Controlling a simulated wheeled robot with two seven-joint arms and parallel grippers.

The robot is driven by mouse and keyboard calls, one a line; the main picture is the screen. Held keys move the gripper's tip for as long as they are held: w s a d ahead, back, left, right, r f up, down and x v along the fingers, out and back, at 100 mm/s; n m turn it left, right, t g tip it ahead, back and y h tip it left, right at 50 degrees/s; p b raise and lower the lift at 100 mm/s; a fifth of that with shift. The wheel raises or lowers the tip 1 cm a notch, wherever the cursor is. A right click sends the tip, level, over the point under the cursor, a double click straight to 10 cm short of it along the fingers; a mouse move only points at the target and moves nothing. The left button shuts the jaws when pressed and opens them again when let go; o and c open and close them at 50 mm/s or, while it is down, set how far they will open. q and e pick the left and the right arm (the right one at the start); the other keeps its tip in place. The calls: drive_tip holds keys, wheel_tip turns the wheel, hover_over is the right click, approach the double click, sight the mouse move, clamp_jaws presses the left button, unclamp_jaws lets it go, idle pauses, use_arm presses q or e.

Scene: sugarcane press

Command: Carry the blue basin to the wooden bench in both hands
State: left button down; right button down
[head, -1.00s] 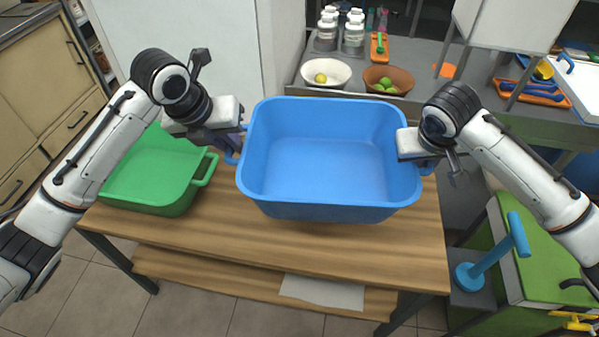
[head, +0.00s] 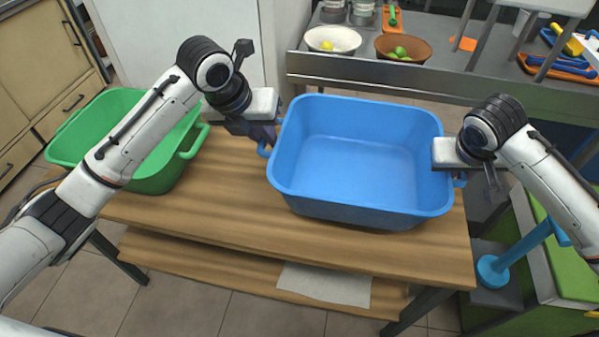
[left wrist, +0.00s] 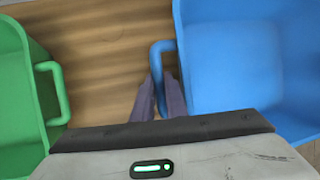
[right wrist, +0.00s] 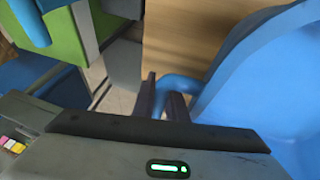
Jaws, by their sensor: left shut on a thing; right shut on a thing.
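The empty blue basin (head: 355,165) is level over the wooden bench (head: 240,225), at its right part. I cannot tell whether its bottom touches the bench top. My left gripper (head: 265,142) is shut on the basin's left handle; the handle passes between its fingers in the left wrist view (left wrist: 160,95). My right gripper (head: 465,178) is shut on the basin's right handle, which also shows between its fingers in the right wrist view (right wrist: 165,100). The basin's underside is hidden.
A green basin (head: 165,170) stands on the bench's left end, close to my left arm. A grey counter with a white bowl (head: 333,40) and a brown bowl (head: 403,47) is behind.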

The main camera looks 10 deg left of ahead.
sight(459, 174)
use_arm(q)
drive_tip(key=shift+f, duration=0.4)
use_arm(e)
drive_tip(key=shift+f, duration=0.45)
